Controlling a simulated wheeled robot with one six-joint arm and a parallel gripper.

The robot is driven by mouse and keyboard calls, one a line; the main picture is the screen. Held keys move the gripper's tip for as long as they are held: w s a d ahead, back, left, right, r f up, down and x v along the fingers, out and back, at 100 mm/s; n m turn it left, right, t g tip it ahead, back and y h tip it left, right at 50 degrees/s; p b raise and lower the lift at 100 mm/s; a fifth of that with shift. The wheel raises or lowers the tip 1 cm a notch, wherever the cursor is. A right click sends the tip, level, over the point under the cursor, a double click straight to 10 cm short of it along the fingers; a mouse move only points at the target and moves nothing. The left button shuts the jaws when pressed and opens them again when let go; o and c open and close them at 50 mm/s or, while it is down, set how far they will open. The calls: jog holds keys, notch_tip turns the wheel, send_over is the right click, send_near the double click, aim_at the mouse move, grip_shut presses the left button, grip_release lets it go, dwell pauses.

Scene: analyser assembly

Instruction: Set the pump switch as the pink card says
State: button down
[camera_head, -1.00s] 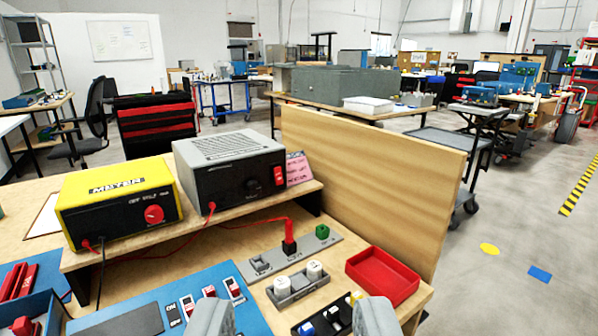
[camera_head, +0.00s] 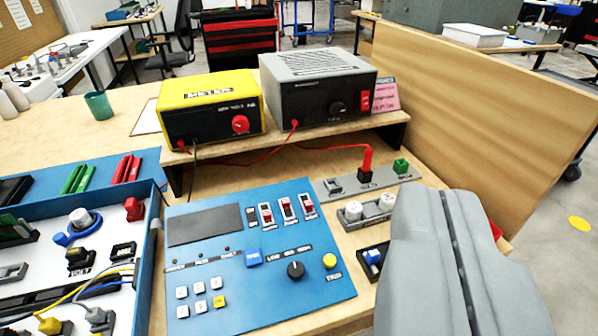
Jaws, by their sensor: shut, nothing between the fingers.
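The blue control panel (camera_head: 330,286) lies on the bench, tilted in the picture. Three red-and-white switches stand in a row near its top right: left (camera_head: 267,214), middle (camera_head: 287,208) and right (camera_head: 308,205). An ON/OFF label is left of them. I cannot read which one is the pump switch, and their positions are hard to tell. The pink card (camera_head: 385,95) stands right of the grey power supply; its writing is too small to read. My gripper (camera_head: 440,205) is shut and empty, large at the lower right, apart from the switches and hiding the bench there.
The yellow meter (camera_head: 212,108) and grey power supply (camera_head: 318,88) sit on a raised shelf behind the panel. A red plug (camera_head: 367,160) stands in a grey strip beyond it. A blue-walled tray of parts (camera_head: 145,275) is at left. A wooden partition (camera_head: 480,95) rises at right.

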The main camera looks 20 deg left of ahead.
jog(key=w+a+f+n+g+y, duration=0.1)
jog(key=w+a+f+g, duration=0.15)
jog(key=w, duration=0.55)
jog(key=w+a+f+n+g+y, duration=0.1)
jog(key=w+a+f+n+g, duration=0.2)
jog(key=w, duration=0.4)
jog(key=n+g, duration=0.3)
jog(key=g, duration=0.5)
send_over(281, 197)
notch_tip(281, 197, down, 11)
jog(key=shift+s+d+f, duration=0.1)
jog(key=shift+s+d, duration=0.1)
jog(key=x, duration=0.9)
jog(key=shift+a+f, duration=0.15)
jog(key=shift+s+d+f, duration=0.55)
jog(key=shift+s+d, duration=0.05)
jog(key=shift+s, duration=0.25)
jog(key=shift+s+d+f, duration=0.2)
jog(key=shift+s+d, duration=0.25)
jog(key=shift+s, duration=0.25)
jog(key=shift+s, duration=0.1)
